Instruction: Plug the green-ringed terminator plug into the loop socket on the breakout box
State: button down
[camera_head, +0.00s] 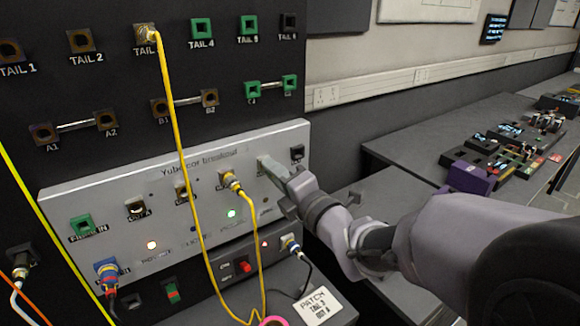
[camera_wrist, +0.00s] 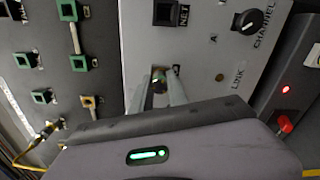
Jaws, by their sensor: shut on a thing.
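The breakout box (camera_head: 110,190) is a grey sloped panel with a row of sockets and lit indicators. My gripper (camera_head: 270,168) is at the panel's upper right, its fingertips close against the face. In the wrist view my gripper (camera_wrist: 160,88) is shut on a small dark plug (camera_wrist: 158,82) with a greenish tint, mostly hidden between the fingers. I cannot tell whether the plug is inside a socket or just in front of it. The loop socket is not clearly visible; the fingers cover that part of the panel.
A black socket (camera_head: 297,152) sits right of my fingers. A yellow cable plug (camera_head: 229,180) is in a socket to their left, its cable hanging down. Another yellow cable (camera_head: 175,110) crosses the panel. A red button (camera_head: 245,267) and a black-cabled plug (camera_head: 290,244) lie below.

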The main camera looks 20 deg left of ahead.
jog(key=shift+m+b, duration=0.7)
jog(key=shift+m, duration=0.2)
jog(key=shift+r+m, duration=0.15)
jog(key=shift+m, duration=0.35)
jog(key=shift+a+m+b, duration=0.1)
jog(key=shift+m+b, duration=0.6)
jog(key=shift+m, duration=0.2)
jog(key=shift+w+r+m, duration=0.1)
jog(key=shift+m, duration=0.4)
